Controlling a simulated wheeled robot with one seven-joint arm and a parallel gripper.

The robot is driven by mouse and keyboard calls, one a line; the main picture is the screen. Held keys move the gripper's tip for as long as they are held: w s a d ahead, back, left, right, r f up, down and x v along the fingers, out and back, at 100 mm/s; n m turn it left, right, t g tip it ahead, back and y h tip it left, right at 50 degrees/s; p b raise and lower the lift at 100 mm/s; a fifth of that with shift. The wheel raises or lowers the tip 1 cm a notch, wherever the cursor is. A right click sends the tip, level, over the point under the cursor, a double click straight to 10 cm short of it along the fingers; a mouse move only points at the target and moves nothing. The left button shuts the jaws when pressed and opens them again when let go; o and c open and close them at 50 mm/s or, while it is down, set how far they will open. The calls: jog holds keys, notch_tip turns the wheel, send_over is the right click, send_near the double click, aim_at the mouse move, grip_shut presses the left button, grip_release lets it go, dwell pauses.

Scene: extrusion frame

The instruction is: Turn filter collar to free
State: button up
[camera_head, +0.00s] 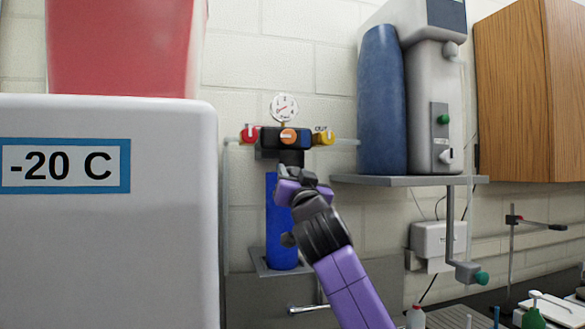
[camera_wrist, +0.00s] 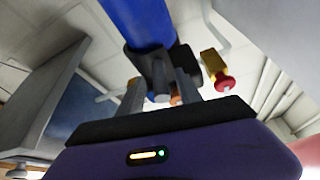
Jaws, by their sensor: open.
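The filter unit stands against the wall in the head view, with a blue canister (camera_head: 281,238) below a dark head (camera_head: 268,143). The black collar (camera_head: 291,157) sits between head and canister, partly hidden by my gripper. My gripper (camera_head: 298,176) is open at collar height, in front of the canister's upper part. In the wrist view its grey fingers (camera_wrist: 172,80) reach towards the dark collar area (camera_wrist: 180,62) beside the blue canister (camera_wrist: 145,20). I cannot tell whether the fingers touch the collar. An orange knob (camera_head: 288,136) is on the head's front.
A red knob (camera_head: 249,134) and a yellow knob (camera_head: 324,138) flank the head; a gauge (camera_head: 284,107) stands on top. A white freezer (camera_head: 105,240) is close on the left. A wall shelf (camera_head: 410,180) on the right carries a grey dispenser (camera_head: 433,100) and a blue cylinder (camera_head: 382,100).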

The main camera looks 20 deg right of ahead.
jog(key=shift+x, duration=0.8)
grip_shut()
dwell(1.0)
